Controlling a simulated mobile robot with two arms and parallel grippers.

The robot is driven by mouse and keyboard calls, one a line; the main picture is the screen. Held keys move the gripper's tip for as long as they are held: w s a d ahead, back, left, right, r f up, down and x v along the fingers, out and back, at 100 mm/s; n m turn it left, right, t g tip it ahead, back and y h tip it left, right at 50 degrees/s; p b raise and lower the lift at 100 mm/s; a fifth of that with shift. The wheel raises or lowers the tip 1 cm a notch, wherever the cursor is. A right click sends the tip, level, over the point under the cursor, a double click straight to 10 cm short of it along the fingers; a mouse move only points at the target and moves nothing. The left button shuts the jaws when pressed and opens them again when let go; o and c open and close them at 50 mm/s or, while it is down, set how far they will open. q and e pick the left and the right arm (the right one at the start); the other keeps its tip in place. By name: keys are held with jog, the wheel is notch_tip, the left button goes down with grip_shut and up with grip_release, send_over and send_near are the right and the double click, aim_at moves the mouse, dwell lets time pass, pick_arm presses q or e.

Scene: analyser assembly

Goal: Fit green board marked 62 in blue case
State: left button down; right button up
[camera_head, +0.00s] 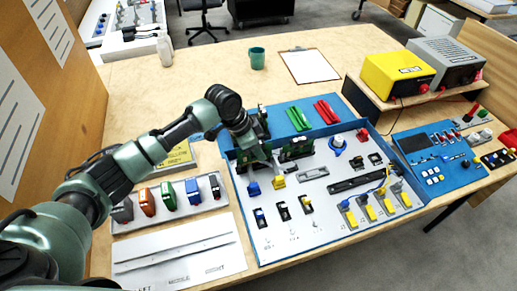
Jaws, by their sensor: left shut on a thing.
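The blue case (407,187) lies open on the wooden table, its pale inside panel fitted with many small parts. My left gripper (258,163) reaches in from the left over the case's back left corner. It is shut on a dark green board (242,161), partly hidden by the gripper, at the case's back left. Another dark green board (296,148) stands just right of the gripper along the back wall. The marking 62 is too small to read on either. I cannot tell whether the held board touches the case. My right gripper is not in view.
A white tray with several coloured modules (168,195) and a white sheet (180,255) lie left of the case. A blue mat (345,102) with red and green parts lies behind. A blue control panel (437,158) stands right; the table's back left is mostly clear.

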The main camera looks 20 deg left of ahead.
aim_at(258, 161)
pick_arm(q)
jog(key=shift+f+b, duration=0.35)
jog(key=shift+f, duration=0.7)
jog(key=shift+f, duration=0.5)
dwell(0.4)
jog(key=c, duration=1.3)
grip_release()
jog(key=shift+o, duration=0.3)
jog(key=shift+o, duration=1.4)
jog(key=shift+r, duration=0.1)
